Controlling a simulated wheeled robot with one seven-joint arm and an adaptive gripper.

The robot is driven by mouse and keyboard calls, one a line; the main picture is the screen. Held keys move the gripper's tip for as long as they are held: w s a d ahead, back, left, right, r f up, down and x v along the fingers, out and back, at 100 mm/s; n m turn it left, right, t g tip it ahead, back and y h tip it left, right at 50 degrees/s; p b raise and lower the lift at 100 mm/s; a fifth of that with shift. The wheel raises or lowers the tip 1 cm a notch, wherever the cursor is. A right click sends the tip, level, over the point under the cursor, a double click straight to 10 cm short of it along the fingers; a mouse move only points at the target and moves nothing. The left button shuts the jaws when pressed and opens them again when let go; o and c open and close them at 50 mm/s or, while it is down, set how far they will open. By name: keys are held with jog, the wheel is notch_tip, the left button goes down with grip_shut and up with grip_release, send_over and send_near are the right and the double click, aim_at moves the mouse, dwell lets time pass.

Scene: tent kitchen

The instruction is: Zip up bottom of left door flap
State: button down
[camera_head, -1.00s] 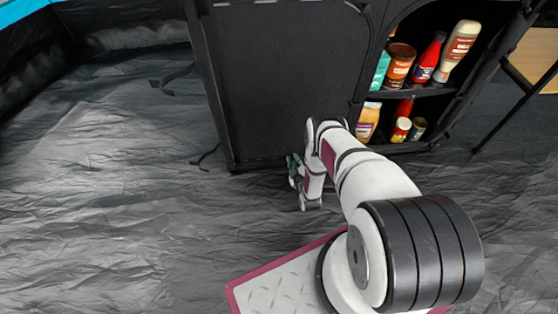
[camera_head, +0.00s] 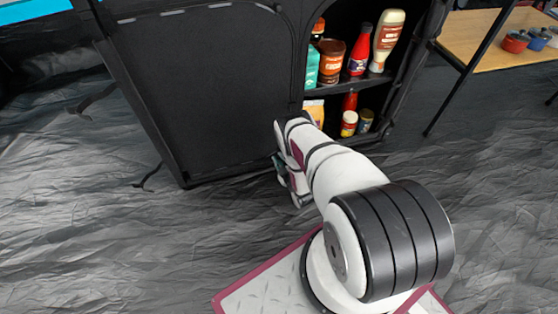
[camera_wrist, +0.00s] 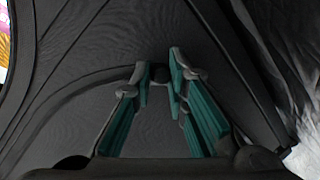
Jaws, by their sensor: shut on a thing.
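The left door flap (camera_head: 210,90) is a black fabric panel on the front of the dark cabinet. It hangs closed over the left side. My gripper (camera_head: 283,172) is low at the flap's bottom right corner, partly hidden by my own arm. In the wrist view my gripper (camera_wrist: 161,75) has its teal-padded fingers close together on a small dark thing between the tips, probably the zip pull. A curved seam (camera_wrist: 75,75) runs across the black fabric around the fingers. The zip teeth are too dark to make out.
The right side of the cabinet is open, with bottles and jars on its shelves, including a red bottle (camera_head: 360,50). A wooden table (camera_head: 500,40) with small pots stands at the back right. The crumpled grey floor (camera_head: 90,230) is clear on the left.

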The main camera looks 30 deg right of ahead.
jog(key=shift+s+d, duration=0.15)
jog(key=shift+d, duration=0.1)
jog(key=c, duration=1.5)
grip_release()
jog(key=shift+a, duration=0.1)
jog(key=v, duration=1.2)
